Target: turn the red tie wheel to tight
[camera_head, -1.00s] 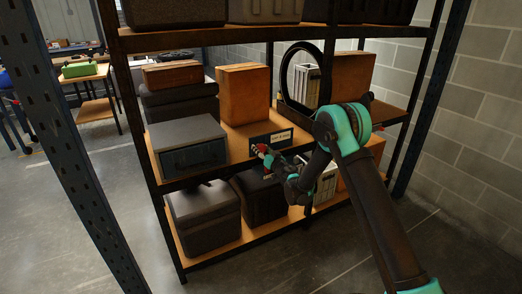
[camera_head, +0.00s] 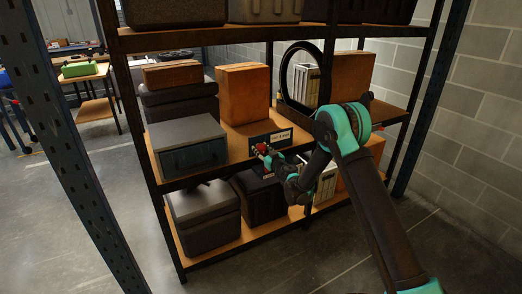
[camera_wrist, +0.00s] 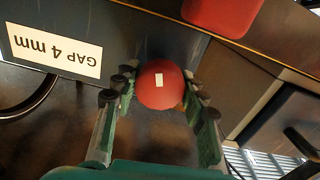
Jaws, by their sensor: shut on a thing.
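The red tie wheel (camera_wrist: 159,84) is a round red knob with a small white mark on its face. It sits between the two fingers of my gripper (camera_wrist: 160,96) in the wrist view, and the fingers are shut on it from both sides. In the head view the wheel (camera_head: 261,148) is a small red spot at my gripper's tip (camera_head: 267,153), at the front of the middle shelf. A white label (camera_wrist: 54,50) beside it reads "GAP 4 mm", upside down in the wrist view. The wheel's shaft is hidden.
A second red object (camera_wrist: 222,14) lies just beyond the wheel in the wrist view. A grey case (camera_head: 187,147) stands left on the same shelf, with brown boxes (camera_head: 243,93) behind. A black ring (camera_head: 287,82) stands at the right.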

